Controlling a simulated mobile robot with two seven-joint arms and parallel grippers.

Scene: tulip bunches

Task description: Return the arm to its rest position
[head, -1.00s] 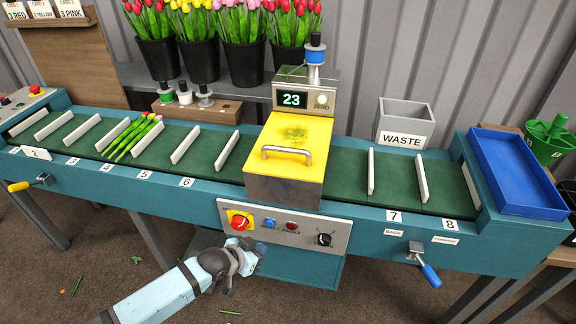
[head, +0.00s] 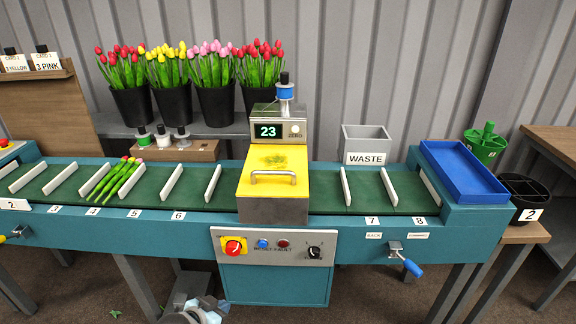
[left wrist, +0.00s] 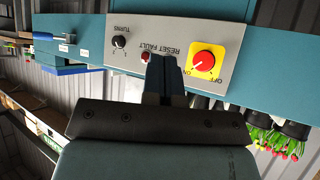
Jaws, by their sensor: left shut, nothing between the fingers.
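My left gripper (head: 212,304) is at the bottom edge of the head view, in front of and below the control panel (head: 273,248). It is shut and holds nothing. In the left wrist view the closed fingers (left wrist: 165,72) point toward the panel with its red knob (left wrist: 203,61) on a yellow plate; I cannot tell how wide the gap to the panel is. My right gripper is in neither view.
A teal conveyor (head: 100,224) with white dividers runs across. A tulip bunch (head: 118,182) lies between two dividers at left. The yellow-lidded machine (head: 275,187) reads 23. A waste box (head: 366,145), blue tray (head: 463,172) and tulip buckets (head: 216,104) stand around it.

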